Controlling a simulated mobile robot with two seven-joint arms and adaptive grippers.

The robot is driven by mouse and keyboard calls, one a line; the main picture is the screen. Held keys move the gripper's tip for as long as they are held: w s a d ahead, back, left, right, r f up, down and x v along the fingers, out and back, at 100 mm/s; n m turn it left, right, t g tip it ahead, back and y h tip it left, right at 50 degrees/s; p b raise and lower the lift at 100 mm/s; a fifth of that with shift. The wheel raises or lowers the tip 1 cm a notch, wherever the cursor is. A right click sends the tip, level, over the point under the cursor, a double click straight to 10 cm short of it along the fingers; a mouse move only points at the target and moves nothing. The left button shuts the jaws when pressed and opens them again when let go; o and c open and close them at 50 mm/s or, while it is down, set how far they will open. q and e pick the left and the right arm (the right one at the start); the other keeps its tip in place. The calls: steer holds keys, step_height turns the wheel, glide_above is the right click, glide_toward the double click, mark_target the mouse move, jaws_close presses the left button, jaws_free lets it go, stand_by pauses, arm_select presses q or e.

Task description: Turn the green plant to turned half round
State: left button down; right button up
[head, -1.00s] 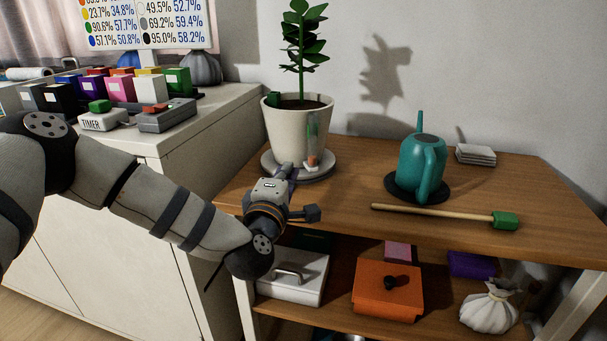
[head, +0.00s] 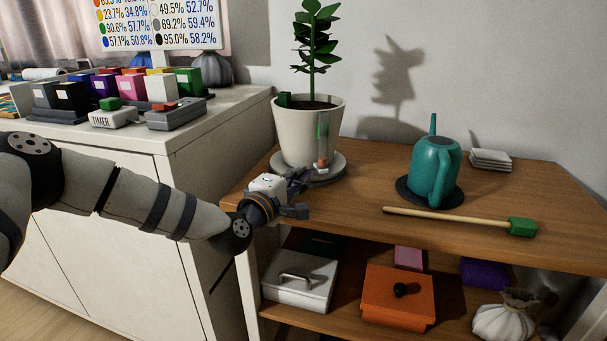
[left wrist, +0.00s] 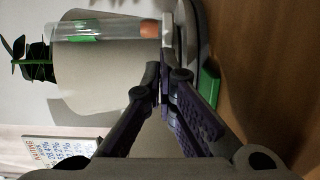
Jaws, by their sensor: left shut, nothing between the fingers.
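The green plant (head: 313,48) stands upright in a pale pot (head: 298,130) on a grey round saucer (head: 335,174) at the left end of the wooden shelf top. A clear tube with a green mark and an orange-brown end (head: 322,150) is on the pot's front; the tube also shows in the left wrist view (left wrist: 95,30). A small green piece (head: 284,100) is at the pot's left rim. My left gripper (head: 301,178) is shut and empty at the saucer's front left edge. In the left wrist view its fingertips (left wrist: 163,75) are close to the pot; contact is unclear. My right gripper is out of view.
A teal watering can (head: 433,170) stands on a dark mat to the right. A green-ended stick (head: 460,220) lies in front of it. White coasters (head: 490,158) are behind. A white cabinet (head: 120,160) with boxes and a timer (head: 113,118) borders the left.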

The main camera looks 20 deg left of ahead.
mark_target(319, 168)
arm_select(q)
steer(key=shift+w+d, duration=0.45)
steer(key=shift+d, duration=0.1)
steer(key=shift+w+d+b, duration=0.15)
steer(key=shift+w+d, duration=0.15)
steer(key=shift+d, duration=0.25)
steer(key=shift+w+d+b, duration=0.15)
steer(key=shift+w+d, duration=0.1)
steer(key=shift+d, duration=0.25)
